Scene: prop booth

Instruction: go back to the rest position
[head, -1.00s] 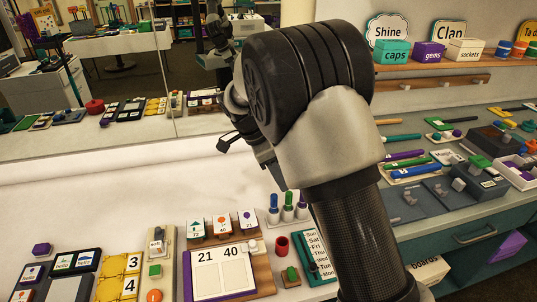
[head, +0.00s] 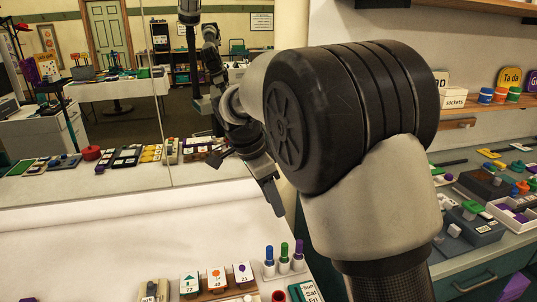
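My gripper (head: 272,198) hangs beyond my large dark arm joint in the head view, pointing down above the white counter (head: 120,236). It is seen from the side and partly hidden by my arm, so I cannot tell how far apart its fingers are. I see nothing held in it. It is well above the cards and marker stand below it.
Picture cards (head: 215,279) in a wooden holder, a marker stand (head: 284,262) and a day-name board (head: 306,291) stand along the front. Shelves with cups (head: 500,95) and a white tray (head: 511,214) are at right. A mirror (head: 100,110) backs the counter.

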